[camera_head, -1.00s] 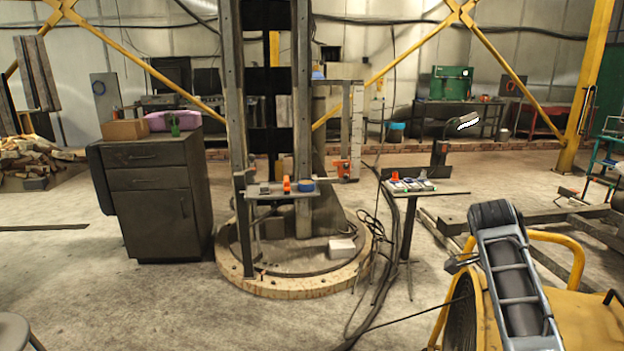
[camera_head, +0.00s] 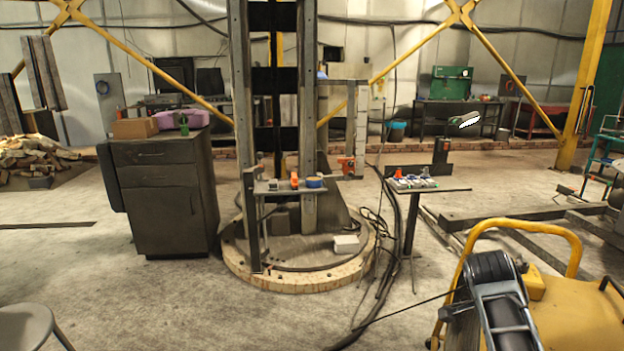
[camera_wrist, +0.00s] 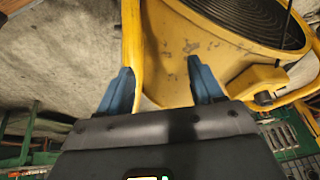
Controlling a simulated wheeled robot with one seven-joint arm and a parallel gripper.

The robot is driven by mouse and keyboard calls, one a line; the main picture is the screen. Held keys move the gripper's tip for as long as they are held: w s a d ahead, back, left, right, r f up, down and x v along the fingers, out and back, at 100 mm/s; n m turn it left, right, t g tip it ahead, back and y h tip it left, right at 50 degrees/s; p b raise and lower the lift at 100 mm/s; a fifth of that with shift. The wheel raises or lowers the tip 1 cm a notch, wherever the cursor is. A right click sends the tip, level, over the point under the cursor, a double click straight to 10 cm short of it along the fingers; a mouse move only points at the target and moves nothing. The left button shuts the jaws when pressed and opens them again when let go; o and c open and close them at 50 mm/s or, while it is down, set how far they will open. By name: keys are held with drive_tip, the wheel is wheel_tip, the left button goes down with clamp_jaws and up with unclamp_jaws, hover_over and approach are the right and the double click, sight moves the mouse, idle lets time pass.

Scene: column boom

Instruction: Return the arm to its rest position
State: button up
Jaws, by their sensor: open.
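My gripper (camera_wrist: 162,88) shows in the wrist view with its two blue fingers apart and nothing between them. Beyond the fingers in that view is a yellow machine (camera_wrist: 185,55) with a round dark grille and a yellow tube frame. The tube passes close by the left finger; I cannot tell whether they touch. In the head view my arm (camera_head: 495,290) stands at the lower right, in front of the yellow machine (camera_head: 575,310). My gripper is not visible in the head view.
A dark cabinet (camera_head: 165,190) stands at the left and a stool (camera_head: 28,322) at the lower left. A column on a round base (camera_head: 300,280) is in the middle, with a small side table (camera_head: 430,190) beside it. Cables (camera_head: 385,290) cross the floor. Open floor lies at the front left.

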drive_tip(key=s+a+f+n+t, duration=0.4)
drive_tip(key=s+a+f+n, duration=0.2)
drive_tip(key=s+f, duration=0.55)
drive_tip(key=s+a+f+n+t+y, duration=0.15)
drive_tip(key=s+a+n+t, duration=0.45)
drive_tip(key=s, duration=0.6)
drive_tip(key=s+a+r+n+t+y, duration=0.15)
drive_tip(key=s+a+r+n, duration=0.35)
drive_tip(key=s+r, duration=0.6)
drive_tip(key=s+a+r+n+t+y, duration=0.1)
drive_tip(key=s+a+r+n+t, duration=0.1)
drive_tip(key=s+r, duration=0.8)
wheel_tip(320, 180, up, 3)
drive_tip(key=shift+a+r+t+y, duration=0.1)
drive_tip(key=shift+a+t+y, duration=0.35)
drive_tip(key=shift+a, duration=0.3)
